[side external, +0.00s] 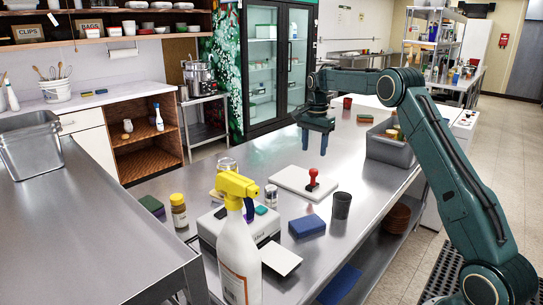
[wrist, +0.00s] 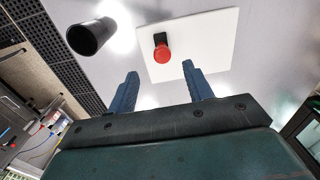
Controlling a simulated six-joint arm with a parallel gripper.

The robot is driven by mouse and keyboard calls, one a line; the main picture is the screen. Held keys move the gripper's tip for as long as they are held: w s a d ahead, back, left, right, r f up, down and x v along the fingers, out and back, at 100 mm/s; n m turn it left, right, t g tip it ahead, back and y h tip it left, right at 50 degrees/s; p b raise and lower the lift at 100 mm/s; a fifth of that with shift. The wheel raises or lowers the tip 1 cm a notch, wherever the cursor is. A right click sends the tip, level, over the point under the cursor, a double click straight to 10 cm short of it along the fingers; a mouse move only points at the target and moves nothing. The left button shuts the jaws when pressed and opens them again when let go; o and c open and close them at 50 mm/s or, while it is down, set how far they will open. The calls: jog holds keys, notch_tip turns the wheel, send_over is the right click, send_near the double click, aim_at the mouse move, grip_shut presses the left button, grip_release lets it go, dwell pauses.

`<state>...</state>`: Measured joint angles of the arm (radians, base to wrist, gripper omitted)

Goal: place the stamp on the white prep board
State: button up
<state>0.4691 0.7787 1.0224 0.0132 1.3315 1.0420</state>
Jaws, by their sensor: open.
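The stamp (side external: 312,181), with a red knob handle and a dark base, stands upright on the white prep board (side external: 289,183) in the side view. In the wrist view the stamp (wrist: 161,47) sits on the left part of the white board (wrist: 215,45).
A dark cup (side external: 341,205) stands right of the board. A blue block (side external: 307,226), a small jar (side external: 271,195) and a yellow-headed spray bottle (side external: 238,240) stand nearer the camera. A grey bin (side external: 390,150) is at the right edge.

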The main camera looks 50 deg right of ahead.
jog(key=s+a+r+n+t, duration=0.1)
jog(key=s+a+r+n, duration=0.3)
jog(key=s+a+r, duration=0.4)
jog(key=s+a+r+n+t, duration=0.2)
jog(key=s+a+r+n, duration=0.4)
jog(key=a, duration=0.4)
jog(key=s+a+f+n+t, duration=0.1)
jog(key=s+a+f+n, duration=0.1)
jog(key=s, duration=0.8)
jog(key=s+a+f+n+t, duration=0.1)
jog(key=s+a+f+n, duration=0.2)
jog(key=s, duration=0.8)
jog(key=a+n, duration=0.2)
jog(key=a, duration=0.2)
jog(key=shift+f, duration=0.15)
